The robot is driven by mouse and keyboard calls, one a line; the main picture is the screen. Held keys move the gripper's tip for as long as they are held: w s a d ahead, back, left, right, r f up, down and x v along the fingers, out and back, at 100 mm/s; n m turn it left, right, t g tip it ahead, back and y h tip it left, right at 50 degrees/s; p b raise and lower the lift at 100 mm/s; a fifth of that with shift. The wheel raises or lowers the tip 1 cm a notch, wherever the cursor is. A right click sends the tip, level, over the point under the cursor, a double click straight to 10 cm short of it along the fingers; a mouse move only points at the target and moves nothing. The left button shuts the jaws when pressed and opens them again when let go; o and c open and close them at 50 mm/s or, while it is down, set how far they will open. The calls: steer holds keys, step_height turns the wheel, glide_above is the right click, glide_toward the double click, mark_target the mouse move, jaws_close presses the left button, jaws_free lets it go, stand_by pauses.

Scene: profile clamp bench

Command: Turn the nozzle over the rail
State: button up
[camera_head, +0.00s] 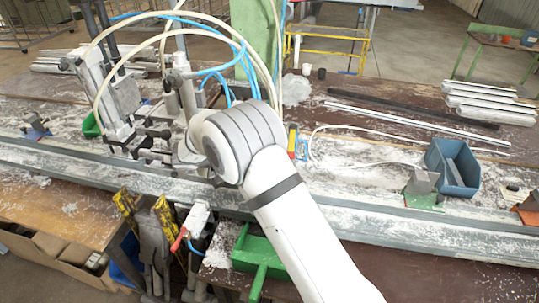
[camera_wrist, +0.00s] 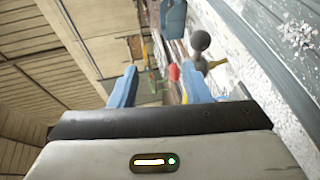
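The rail (camera_head: 400,212) is a long grey metal beam running across the front of the bench, dusted with white shavings. It also seems to be the grey strip at the upper right in the wrist view (camera_wrist: 262,50). I cannot tell for certain which part is the nozzle; thin hoses and fittings crowd the clamp unit behind my arm. My gripper (camera_wrist: 158,80) shows two blue fingers set wide apart, with no object clearly held between them. In the head view my arm's own links hide the gripper.
The clamp unit (camera_head: 120,95) with pale hoses stands at left. A white fitting with a red lever (camera_head: 178,240) hangs below the rail's front. A blue bin (camera_head: 452,167) and metal profiles (camera_head: 490,103) lie at right. A green tray (camera_head: 258,252) is below.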

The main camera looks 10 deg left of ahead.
steer(key=a+p, duration=0.1)
steer(key=a, duration=0.2)
stand_by(0.4)
steer(key=shift+f, duration=0.15)
